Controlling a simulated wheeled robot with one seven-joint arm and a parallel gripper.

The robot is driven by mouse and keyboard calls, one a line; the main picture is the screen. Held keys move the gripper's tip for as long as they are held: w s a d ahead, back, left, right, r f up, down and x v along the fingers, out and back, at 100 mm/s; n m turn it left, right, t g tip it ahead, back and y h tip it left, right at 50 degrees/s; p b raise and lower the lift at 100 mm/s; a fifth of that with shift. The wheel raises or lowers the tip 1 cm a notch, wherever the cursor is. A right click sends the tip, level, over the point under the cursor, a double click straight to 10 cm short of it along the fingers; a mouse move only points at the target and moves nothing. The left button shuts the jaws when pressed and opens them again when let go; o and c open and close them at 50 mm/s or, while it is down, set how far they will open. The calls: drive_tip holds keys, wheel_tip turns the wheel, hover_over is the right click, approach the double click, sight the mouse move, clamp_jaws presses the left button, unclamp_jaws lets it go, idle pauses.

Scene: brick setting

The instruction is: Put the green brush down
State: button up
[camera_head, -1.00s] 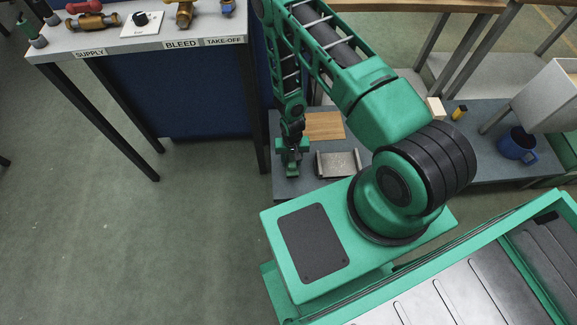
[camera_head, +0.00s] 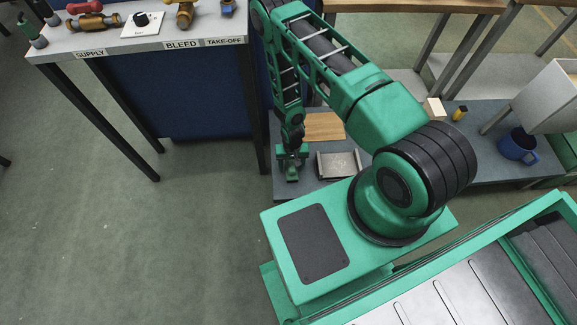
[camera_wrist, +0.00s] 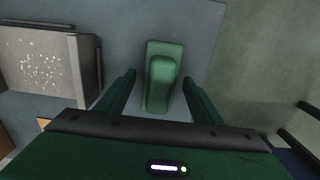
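The green brush (camera_wrist: 160,78) lies on the grey low bench top (camera_wrist: 112,18) in the wrist view. It shows as a long green block with a raised grip. My gripper's two fingers (camera_wrist: 158,84) stand on either side of the brush, with a visible gap on each side. The gripper looks open and not clamped on it. In the head view my gripper (camera_head: 292,158) is low over the left end of the bench, with the brush (camera_head: 292,174) just under it, small and partly hidden.
A grey metal tray (camera_head: 338,164) with pale specks inside sits right of the gripper. A wooden board (camera_head: 324,126) lies behind it. A blue mug (camera_head: 517,146) stands farther right. The labelled table (camera_head: 140,44) with valves is at upper left. Bare floor lies left of the bench.

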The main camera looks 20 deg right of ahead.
drive_tip(key=shift+r, duration=0.1)
wheel_tip(320, 180, up, 12)
idle(0.6)
drive_tip(key=shift+w+r, duration=0.1)
wheel_tip(320, 180, up, 6)
hover_over(292, 164)
drive_tip(key=w+d, duration=0.2)
drive_tip(key=w, duration=0.1)
drive_tip(key=s+d+r, duration=0.1)
drive_tip(key=d+r, duration=0.3)
drive_tip(key=r, duration=0.5)
drive_tip(key=d+r+m+h, duration=0.1)
drive_tip(key=d+r, duration=0.3)
drive_tip(key=r, duration=0.4)
drive_tip(key=s+d+r, duration=0.1)
drive_tip(key=d+r, duration=0.3)
drive_tip(key=r, duration=0.5)
drive_tip(key=s+d+r+m+y, duration=0.1)
drive_tip(key=s+d+r, duration=0.1)
drive_tip(key=s+r, duration=1.8)
drive_tip(key=s, duration=0.4)
drive_tip(key=shift+r+m, duration=0.4)
